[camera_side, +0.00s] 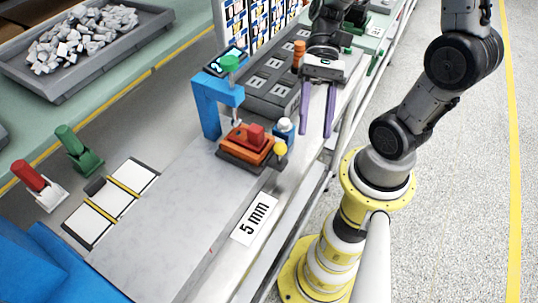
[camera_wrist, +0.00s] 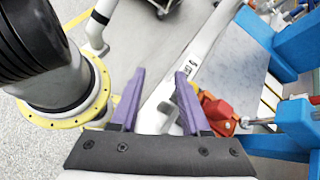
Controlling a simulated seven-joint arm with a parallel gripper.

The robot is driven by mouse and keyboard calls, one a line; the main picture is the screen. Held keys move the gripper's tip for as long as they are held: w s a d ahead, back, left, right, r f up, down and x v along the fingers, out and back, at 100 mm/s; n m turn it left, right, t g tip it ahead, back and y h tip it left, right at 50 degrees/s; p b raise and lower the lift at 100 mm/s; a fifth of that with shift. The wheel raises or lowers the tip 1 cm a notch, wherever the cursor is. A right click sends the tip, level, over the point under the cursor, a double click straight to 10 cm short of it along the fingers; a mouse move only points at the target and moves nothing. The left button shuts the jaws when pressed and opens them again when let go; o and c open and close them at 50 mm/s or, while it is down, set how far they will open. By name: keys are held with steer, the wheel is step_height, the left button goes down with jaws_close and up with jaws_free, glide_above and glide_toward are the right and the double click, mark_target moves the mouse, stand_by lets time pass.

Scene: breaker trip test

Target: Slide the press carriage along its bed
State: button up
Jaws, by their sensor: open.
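The press carriage (camera_side: 243,149) is an orange-red block on a dark base, with a smaller red block on top. It sits under the blue press frame (camera_side: 207,108), which has a green knob on top. My gripper (camera_side: 315,134) has two purple fingers pointing down, apart and empty, to the right of the carriage and not touching it. In the wrist view my gripper (camera_wrist: 160,74) is open, with the red carriage (camera_wrist: 218,111) just right of the right finger, which partly hides it. The blue frame (camera_wrist: 294,122) shows farther right.
A small blue part with a white top (camera_side: 285,127) and a yellow knob (camera_side: 280,149) stand beside the carriage. Grey blocks (camera_side: 272,80) stand behind. The grey plate (camera_side: 170,225) in front of the carriage is clear.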

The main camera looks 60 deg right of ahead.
mark_target(276, 152)
steer(key=w+d+f+m+t+y, duration=0.3)
steer(key=d+f+m+t+y, duration=0.35)
steer(key=m, duration=0.55)
steer(key=shift+t+y, duration=0.35)
steer(key=shift+y, duration=0.3)
steer(key=a, duration=0.5)
steer(key=w+a+r, duration=0.1)
steer(key=a, duration=0.4)
steer(key=w+a, duration=0.1)
steer(key=a, duration=0.4)
steer(key=shift+w+r, duration=0.1)
steer(key=shift+r, duration=0.1)
jaws_close()
